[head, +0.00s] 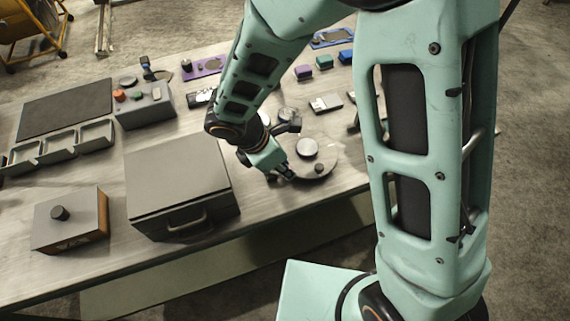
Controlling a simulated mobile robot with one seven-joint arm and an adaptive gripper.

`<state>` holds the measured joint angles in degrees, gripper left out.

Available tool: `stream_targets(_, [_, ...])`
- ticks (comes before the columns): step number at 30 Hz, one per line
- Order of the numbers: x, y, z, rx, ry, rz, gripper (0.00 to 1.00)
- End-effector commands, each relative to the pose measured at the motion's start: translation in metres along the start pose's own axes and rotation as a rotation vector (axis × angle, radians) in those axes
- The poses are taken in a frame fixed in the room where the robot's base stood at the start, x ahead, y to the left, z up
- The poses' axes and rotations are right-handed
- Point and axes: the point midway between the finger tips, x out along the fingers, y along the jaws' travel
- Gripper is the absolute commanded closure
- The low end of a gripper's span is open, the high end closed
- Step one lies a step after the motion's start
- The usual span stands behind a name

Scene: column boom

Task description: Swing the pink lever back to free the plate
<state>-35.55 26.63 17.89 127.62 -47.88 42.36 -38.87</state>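My gripper (283,174) is low over the table at the left edge of a round grey plate-like disc (325,163). The disc has a light round knob and a small dark knob on top. The fingers are small and dark here, and I cannot tell whether they are open or touch anything. I cannot pick out a pink lever; my arm hides part of the table. A purple flat base (212,66) with dark parts on it lies farther back. A blue-edged flat piece (332,38) lies at the back, near my upper arm.
A grey box with a handle (180,185) and a smaller box with a black knob (72,222) stand at the left front. A control box (145,107), grey trays (62,145) and a dark mat (65,108) are behind. Small purple and teal blocks (313,67) sit at the back.

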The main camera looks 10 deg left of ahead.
Motion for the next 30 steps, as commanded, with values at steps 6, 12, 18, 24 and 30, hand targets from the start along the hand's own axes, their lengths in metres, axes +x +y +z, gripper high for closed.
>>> stream_targets(6, [-0.001,-0.003,-0.005,0.149,-0.001,-0.061,1.0])
stream_targets(12, [-0.004,-0.005,-0.012,0.325,0.0,-0.133,1.0])
stream_targets(18, [-0.007,-0.006,-0.018,0.5,0.001,-0.205,1.0])
stream_targets(24, [-0.009,-0.007,-0.024,0.657,0.0,-0.272,1.0])
stream_targets(30, [-0.012,-0.007,-0.029,0.779,0.0,-0.322,1.0])
